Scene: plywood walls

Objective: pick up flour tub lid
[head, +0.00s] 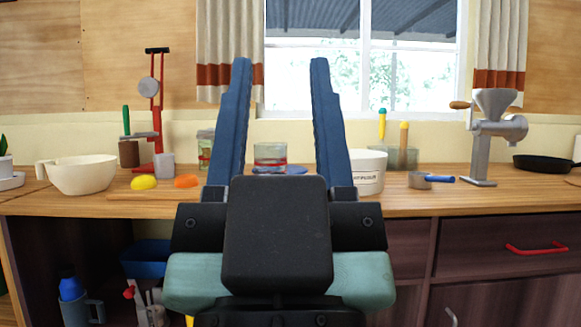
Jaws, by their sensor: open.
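My gripper (280,62) is open and empty, its two blue fingers pointing up and away in front of the counter.
The clear container (270,154) with red in it stands beside the disc. A small metal cup with a blue handle (432,181) and a grinder (490,130) are to the right. A white bowl (82,175), a lemon (144,182) and a red press (158,110) are left.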

